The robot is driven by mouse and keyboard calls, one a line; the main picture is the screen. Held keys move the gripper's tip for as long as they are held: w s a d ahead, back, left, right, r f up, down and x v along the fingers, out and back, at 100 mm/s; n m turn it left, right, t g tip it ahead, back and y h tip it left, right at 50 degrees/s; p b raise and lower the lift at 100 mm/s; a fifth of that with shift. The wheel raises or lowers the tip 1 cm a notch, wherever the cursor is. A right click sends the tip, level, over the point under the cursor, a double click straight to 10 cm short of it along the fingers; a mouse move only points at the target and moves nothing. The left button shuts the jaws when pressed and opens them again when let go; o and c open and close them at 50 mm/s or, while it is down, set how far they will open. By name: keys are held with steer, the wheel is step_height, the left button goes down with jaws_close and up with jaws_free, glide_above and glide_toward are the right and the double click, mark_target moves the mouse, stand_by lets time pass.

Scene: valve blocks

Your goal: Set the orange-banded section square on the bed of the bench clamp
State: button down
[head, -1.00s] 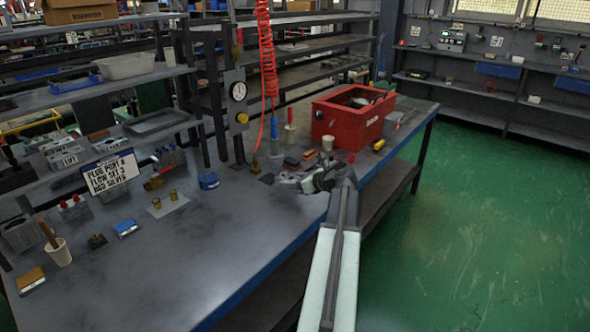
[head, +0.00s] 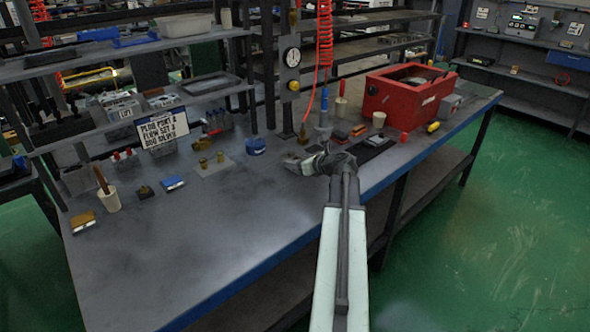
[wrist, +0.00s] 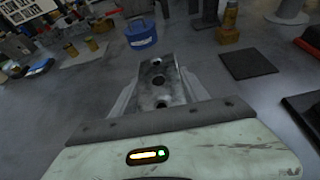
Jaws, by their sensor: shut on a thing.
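My gripper (head: 308,166) is above the bench, near its middle right. In the wrist view its fingers (wrist: 155,92) are shut on a grey metal block (wrist: 158,72) with several round holes in its upper face. I see no orange band on the face that shows; its other sides are hidden by the fingers and the gripper body. In the head view the held block is too small to make out clearly. I cannot pick out the bench clamp or its bed with certainty in either view.
A blue pot (head: 256,146) stands ahead of my gripper and also shows in the wrist view (wrist: 141,34). Brass fittings (head: 211,164) lie left of it. A dark square pad (wrist: 246,64) lies to the right. A red box (head: 405,97) stands at the right.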

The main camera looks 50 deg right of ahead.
steer(key=shift+f, duration=0.5)
steer(key=c, duration=0.6)
jaws_free()
steer(key=shift+r, duration=0.2)
steer(key=p+v, duration=0.5)
steer(key=v, duration=0.6)
steer(key=shift+s+r, duration=0.1)
steer(key=shift+s, duration=0.4)
